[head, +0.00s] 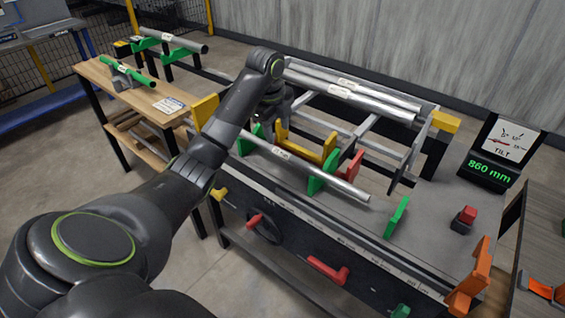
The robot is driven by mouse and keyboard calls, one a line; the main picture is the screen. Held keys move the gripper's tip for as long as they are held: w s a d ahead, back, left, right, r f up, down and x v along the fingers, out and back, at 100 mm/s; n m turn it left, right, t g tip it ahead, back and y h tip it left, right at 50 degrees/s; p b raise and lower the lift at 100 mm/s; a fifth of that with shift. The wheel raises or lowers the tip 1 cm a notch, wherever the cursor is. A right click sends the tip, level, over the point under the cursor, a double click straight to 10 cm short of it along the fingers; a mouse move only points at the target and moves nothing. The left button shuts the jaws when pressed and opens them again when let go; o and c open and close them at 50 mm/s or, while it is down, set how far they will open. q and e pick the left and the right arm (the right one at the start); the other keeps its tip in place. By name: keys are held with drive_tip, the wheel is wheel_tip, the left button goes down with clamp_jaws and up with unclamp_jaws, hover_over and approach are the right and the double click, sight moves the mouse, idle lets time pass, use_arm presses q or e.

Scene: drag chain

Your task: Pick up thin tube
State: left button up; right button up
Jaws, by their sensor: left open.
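Several grey metal tubes show, and I cannot tell for certain which one is the thin tube. One labelled tube (305,172) lies across green supports at the front of the bench. Thicker-looking labelled tubes (350,95) lie side by side on the rack behind. Another labelled tube (175,40) rests on green holders at the back left. My left arm reaches across the middle. My left gripper (272,112) is open, pointing down between the front tube and the rack tubes, partly hidden by its own wrist. No tube shows between its fingers. My right gripper is not in view.
Green and red upright plates and yellow blocks stand around the front tube. A display reading 860 mm (489,172) and a red button (466,216) are at the right. A wooden side table (150,95) bears a green-handled tool (127,73). The bench's right top is fairly clear.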

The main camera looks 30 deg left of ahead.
sight(281, 151)
use_arm(q)
drive_tip(key=f, duration=0.2)
drive_tip(key=shift+w+f, duration=0.25)
drive_tip(key=shift+f, duration=0.05)
drive_tip(key=shift+w+d+f+p, duration=0.15)
drive_tip(key=shift+f+p, duration=0.05)
drive_tip(key=shift+f, duration=1.15)
drive_tip(key=shift+w+d+f+p, duration=0.1)
drive_tip(key=shift+w+f+p, duration=0.1)
drive_tip(key=shift+f, duration=1.15)
drive_tip(key=shift+r, duration=0.1)
clamp_jaws()
